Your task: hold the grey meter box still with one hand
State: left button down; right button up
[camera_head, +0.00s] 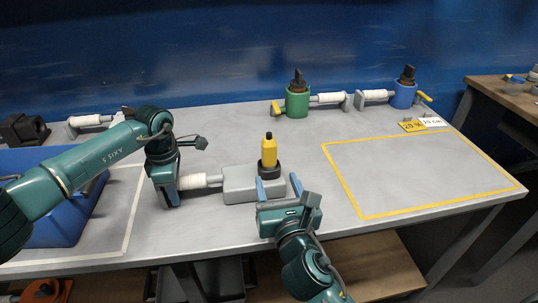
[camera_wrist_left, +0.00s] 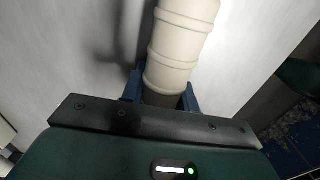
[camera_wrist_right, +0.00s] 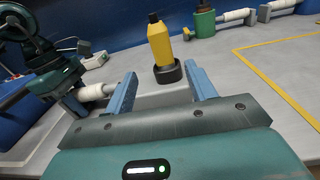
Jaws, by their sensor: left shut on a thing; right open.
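The grey meter box (camera_head: 240,188) lies on the table in the middle of the head view, with a white ribbed handle (camera_head: 200,180) sticking out on its left. A yellow bottle-like part with a dark top (camera_head: 269,150) stands upright in a black ring at the box's right end. My left gripper (camera_head: 178,186) is shut on the handle's outer end; the handle also shows in the left wrist view (camera_wrist_left: 180,45). My right gripper (camera_head: 278,184) is open and empty at the box's right front. Its fingers partly hide the box's right end.
A green holder (camera_head: 297,103) and a blue holder (camera_head: 403,96), each with a white ribbed handle, stand at the back. A yellow-taped rectangle (camera_head: 350,178) on the right is empty. A blue container (camera_head: 70,220) is at the left. The table's front edge is close to my right gripper.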

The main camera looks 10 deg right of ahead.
aim_at(268, 147)
jog(key=shift+h, duration=0.3)
jog(key=w, duration=1.2)
jog(key=shift+w+r, duration=0.1)
jog(key=shift+r, duration=0.1)
grip_shut()
dwell(0.3)
notch_tip(268, 147, up, 9)
dwell(1.3)
